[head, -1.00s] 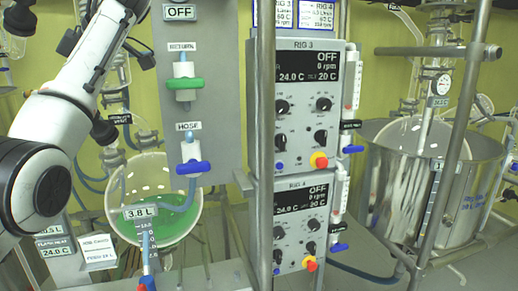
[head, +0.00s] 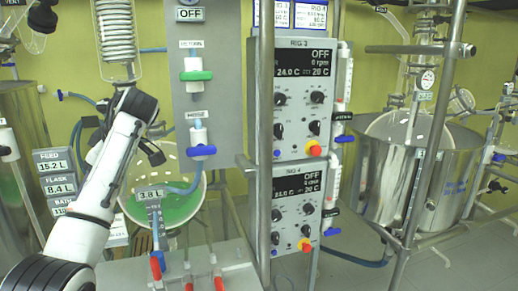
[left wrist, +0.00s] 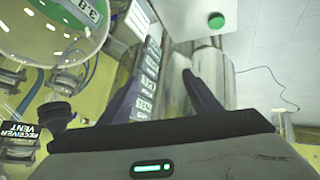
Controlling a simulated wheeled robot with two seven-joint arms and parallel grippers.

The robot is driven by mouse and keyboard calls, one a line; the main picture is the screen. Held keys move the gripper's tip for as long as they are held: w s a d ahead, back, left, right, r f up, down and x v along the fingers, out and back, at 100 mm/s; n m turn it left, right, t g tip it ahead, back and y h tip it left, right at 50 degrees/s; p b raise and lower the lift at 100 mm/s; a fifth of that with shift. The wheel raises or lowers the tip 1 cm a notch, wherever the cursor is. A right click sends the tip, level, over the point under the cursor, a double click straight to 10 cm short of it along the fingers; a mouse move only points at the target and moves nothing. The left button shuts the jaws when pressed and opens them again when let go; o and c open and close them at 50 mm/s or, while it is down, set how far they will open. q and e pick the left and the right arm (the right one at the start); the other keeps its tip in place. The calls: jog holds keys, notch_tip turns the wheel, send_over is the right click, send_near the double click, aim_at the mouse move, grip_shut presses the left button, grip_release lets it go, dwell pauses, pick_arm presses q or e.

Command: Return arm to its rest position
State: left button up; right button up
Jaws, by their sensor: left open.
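My white left arm (head: 112,165) rises from the bottom left in the head view. It bends at a black joint in front of the glass vessel with green liquid (head: 180,206). My left gripper (left wrist: 162,76) shows in the left wrist view, with two dark fingers spread apart and nothing between them. My right gripper is in neither view.
A grey valve panel (head: 211,75) with green and blue handles stands right of my arm. Beyond it are the control boxes (head: 303,100) and a metal vessel (head: 462,175). Red-handled valves (head: 188,284) are at the bottom. A round glass vessel (left wrist: 50,25) shows in the wrist view.

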pick_arm(q)
jog(key=s+d+f+m+h, duration=0.1)
jog(key=s+d+f+m, duration=0.2)
jog(key=f, duration=0.7)
jog(key=s+d+f+m+h, duration=0.1)
jog(key=s+f+m, duration=0.35)
jog(key=f, duration=0.45)
jog(key=s+d+f+m+h, duration=0.25)
jog(key=s+f, duration=0.25)
jog(key=f, duration=0.5)
jog(key=s+d+f+m+h, duration=0.1)
jog(key=s+d+f+m, duration=0.15)
jog(key=s, duration=0.65)
jog(key=s+d+f+m+h, duration=0.1)
jog(key=s+d+m+h, duration=0.2)
jog(key=s, duration=0.6)
jog(key=s+d+f+m, duration=0.25)
jog(key=s+m, duration=0.25)
jog(key=s, duration=0.4)
jog(key=w+d+f+t+h, duration=0.1)
jog(key=d+f+t, duration=0.1)
jog(key=f, duration=0.4)
jog(key=w+d+f+t+h, duration=0.1)
jog(key=w+d+f+t, duration=0.1)
jog(key=f, duration=0.4)
jog(key=shift+w+d+t, duration=0.3)
jog(key=shift+d+t, duration=0.5)
jog(key=shift+d, duration=0.05)
